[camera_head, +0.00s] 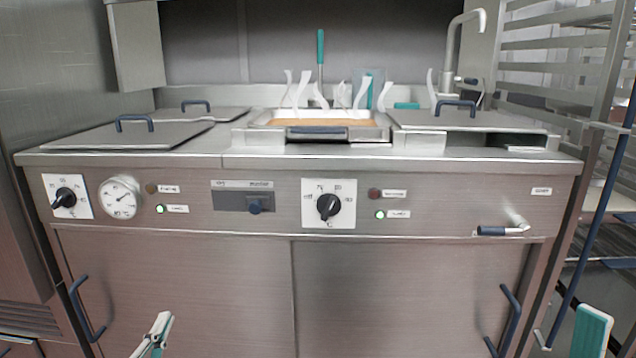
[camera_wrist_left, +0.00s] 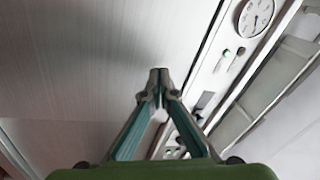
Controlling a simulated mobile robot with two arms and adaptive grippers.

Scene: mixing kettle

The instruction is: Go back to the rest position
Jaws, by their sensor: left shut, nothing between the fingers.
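My left gripper (camera_head: 160,325) shows at the bottom left in the head view, in front of the lower cabinet front. Its fingers point up and it is apart from the blue door handle (camera_head: 86,308). In the left wrist view the fingers of my left gripper (camera_wrist_left: 158,76) meet at their tips, shut with nothing between them. Behind them are the cabinet front and the control panel (camera_wrist_left: 226,68).
The steel kettle unit (camera_head: 300,163) carries lids with blue handles and a central open basin (camera_head: 322,121) with brownish contents. Knobs and a gauge (camera_head: 121,198) are on its front. A rack (camera_head: 590,95) stands right. A teal-and-white piece (camera_head: 592,331) shows at lower right.

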